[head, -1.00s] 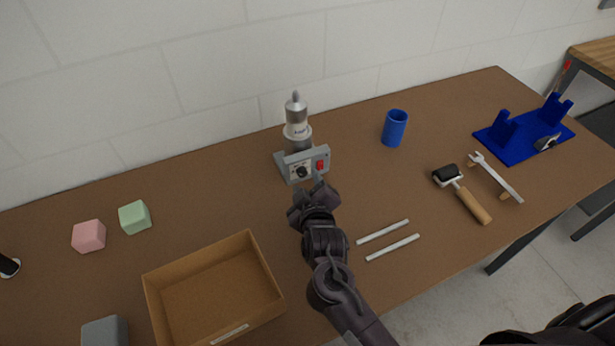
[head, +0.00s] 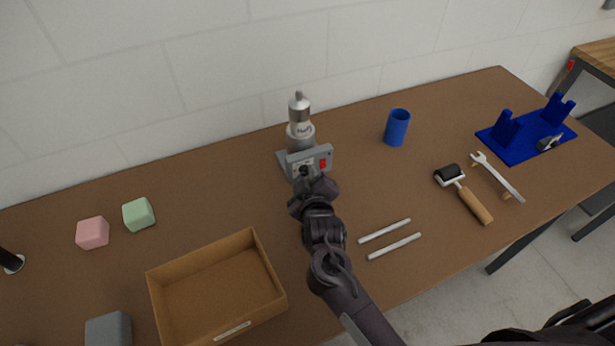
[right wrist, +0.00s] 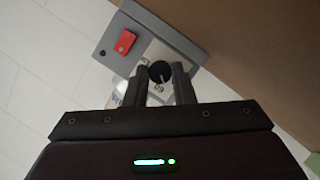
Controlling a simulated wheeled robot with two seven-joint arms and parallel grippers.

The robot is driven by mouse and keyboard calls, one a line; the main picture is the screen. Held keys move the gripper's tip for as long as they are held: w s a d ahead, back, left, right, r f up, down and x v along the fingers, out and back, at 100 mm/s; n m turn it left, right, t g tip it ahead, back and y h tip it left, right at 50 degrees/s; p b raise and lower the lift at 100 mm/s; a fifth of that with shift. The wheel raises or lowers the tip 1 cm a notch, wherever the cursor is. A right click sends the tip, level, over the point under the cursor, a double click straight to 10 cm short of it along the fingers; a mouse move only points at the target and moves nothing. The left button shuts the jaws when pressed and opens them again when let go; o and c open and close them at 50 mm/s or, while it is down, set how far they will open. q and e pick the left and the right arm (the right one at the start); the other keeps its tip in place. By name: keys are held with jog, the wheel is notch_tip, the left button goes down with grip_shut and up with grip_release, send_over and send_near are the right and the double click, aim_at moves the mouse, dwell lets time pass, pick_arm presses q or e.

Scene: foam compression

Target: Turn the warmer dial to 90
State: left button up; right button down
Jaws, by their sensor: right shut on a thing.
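The warmer (head: 301,138) is a grey box with a silver bottle-like top, standing near the wall. Its front panel has a red switch (head: 323,163) and a black dial (head: 304,171). My right gripper (head: 308,182) is at the front panel and partly hides the dial. In the right wrist view, the right gripper (right wrist: 161,84) is shut on the black dial (right wrist: 160,71), with one finger on each side. The red switch (right wrist: 125,42) shows beside it. The dial's scale marks are too small to read. My left gripper is not in view.
An open cardboard box (head: 258,313) stands front left. Pink (head: 92,233) and green (head: 138,214) foam cubes and a grey block (head: 108,329) lie left. Two white rods (head: 394,246) lie right of my arm. A blue cup (head: 397,127), a roller (head: 466,196), a wrench (head: 497,177) and a blue stand (head: 522,140) are farther right.

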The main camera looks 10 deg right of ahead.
jog(key=shift+d+r+m+g+y+p, duration=0.15)
jog(key=shift+m+g+y+p, duration=0.15)
jog(key=shift+m+y+p, duration=0.5)
jog(key=m+y+p, duration=0.1)
jog(key=m+p, duration=0.1)
jog(key=m, duration=0.1)
jog(key=shift+d+g+y, duration=0.1)
jog(key=shift+g+y, duration=0.3)
jog(key=m+y+p, duration=0.2)
jog(key=m, duration=0.2)
jog(key=shift+d+y, duration=0.15)
jog(key=shift+y, duration=0.15)
jog(key=shift+d+f+m+y+p, duration=0.15)
jog(key=shift+m+y+p, duration=0.1)
jog(key=shift+m+y, duration=0.35)
jog(key=shift+a+f+m+y+p, duration=0.1)
jog(key=shift+m+y+p, duration=0.15)
jog(key=shift+m, duration=0.55)
jog(key=c, duration=1.2)
grip_release()
jog(key=shift+w, duration=0.1)
